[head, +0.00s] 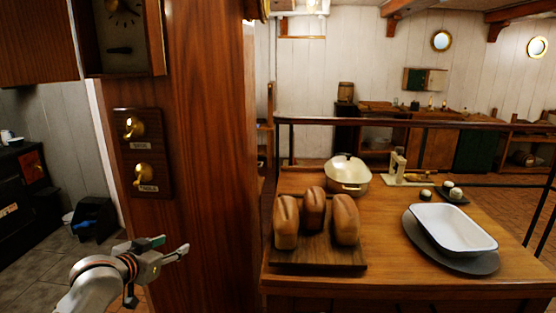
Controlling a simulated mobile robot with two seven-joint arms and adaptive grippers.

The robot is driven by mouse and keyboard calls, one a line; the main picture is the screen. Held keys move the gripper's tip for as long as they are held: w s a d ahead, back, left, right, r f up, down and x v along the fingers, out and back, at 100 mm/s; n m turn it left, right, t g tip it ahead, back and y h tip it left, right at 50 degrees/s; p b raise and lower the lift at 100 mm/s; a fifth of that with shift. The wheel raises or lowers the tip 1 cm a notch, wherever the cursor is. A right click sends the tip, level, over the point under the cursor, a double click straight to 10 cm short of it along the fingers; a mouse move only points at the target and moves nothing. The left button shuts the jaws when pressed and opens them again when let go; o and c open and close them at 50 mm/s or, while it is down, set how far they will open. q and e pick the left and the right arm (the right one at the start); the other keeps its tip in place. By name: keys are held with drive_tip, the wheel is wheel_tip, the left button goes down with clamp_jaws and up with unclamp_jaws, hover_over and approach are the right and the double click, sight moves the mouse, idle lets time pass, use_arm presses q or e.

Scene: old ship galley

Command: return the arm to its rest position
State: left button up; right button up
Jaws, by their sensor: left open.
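My left gripper (170,249) shows at the lower left, at the end of my pale arm coming up from the bottom edge. Its fingers are apart, point to the right and hold nothing. It is in front of the wide wooden post, below the two brass knobs and apart from them. It is to the left of the wooden table (400,275) and clear of it. My right gripper is not in view.
The upper brass knob (133,127) and lower brass knob (145,172) sit on the post (200,100). The table bears loaves (345,220) on a board (318,257), a lidded pot (347,173) and a white tray (455,230). Tiled floor (60,265) is open at left.

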use_arm(q)
drive_tip(key=s+d+f+g, duration=0.1)
drive_tip(key=s+d+f, duration=0.2)
drive_tip(key=s+f, duration=0.65)
drive_tip(key=s+d+f, duration=0.2)
drive_tip(key=s+f, duration=0.5)
drive_tip(key=f, duration=0.5)
drive_tip(key=s+d+f, duration=0.2)
drive_tip(key=s+f, duration=0.2)
drive_tip(key=s, duration=0.5)
drive_tip(key=s+d+f+g, duration=0.1)
drive_tip(key=s+d+f, duration=0.1)
drive_tip(key=s+f, duration=0.3)
drive_tip(key=s, duration=0.4)
drive_tip(key=shift+d+g, duration=0.25)
drive_tip(key=shift+g, duration=0.05)
drive_tip(key=c, duration=0.5)
drive_tip(key=shift+w, duration=0.15)
